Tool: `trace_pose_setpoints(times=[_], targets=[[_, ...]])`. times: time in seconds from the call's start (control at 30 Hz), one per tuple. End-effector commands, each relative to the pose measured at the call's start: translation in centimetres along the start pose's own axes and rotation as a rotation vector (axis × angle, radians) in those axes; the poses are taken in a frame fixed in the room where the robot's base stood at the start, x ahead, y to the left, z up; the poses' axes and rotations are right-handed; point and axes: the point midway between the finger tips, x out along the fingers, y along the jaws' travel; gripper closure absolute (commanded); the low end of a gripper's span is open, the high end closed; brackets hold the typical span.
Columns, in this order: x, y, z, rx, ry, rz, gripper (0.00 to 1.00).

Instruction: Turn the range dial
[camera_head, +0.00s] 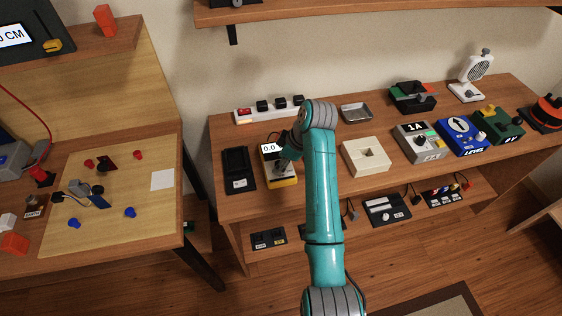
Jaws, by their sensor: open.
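A yellow meter (271,178) with a white display reading "0.0" lies on the wooden bench, left of my teal arm. It looks like the device that carries the range dial, but no dial can be made out because my gripper covers the meter's front. My gripper (283,163) is small and dark here, directly over the meter's lower right part. It is open, and I cannot tell whether its fingers touch the dial or are around it.
A black device (238,170) sits close left of the meter. A power strip (268,109) lies behind it. A cream box (366,156), a grey "1A" unit (419,143) and a blue dial box (461,136) stand to the right. A shelf (380,11) overhangs the back wall.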

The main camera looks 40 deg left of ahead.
Motion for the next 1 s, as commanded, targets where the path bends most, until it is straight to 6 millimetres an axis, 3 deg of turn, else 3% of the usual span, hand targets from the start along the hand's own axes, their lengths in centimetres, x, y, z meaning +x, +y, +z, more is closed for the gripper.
trace_pose_setpoints(times=[0.4, 0.63, 1.0], targets=[[0.86, -0.03, 0.02, 0.000, -0.001, -0.001, 0.45], [0.85, -0.03, 0.02, 0.000, -0.001, -0.001, 1.00], [0.88, -0.08, 0.00, 0.039, -0.002, 0.016, 1.00]])
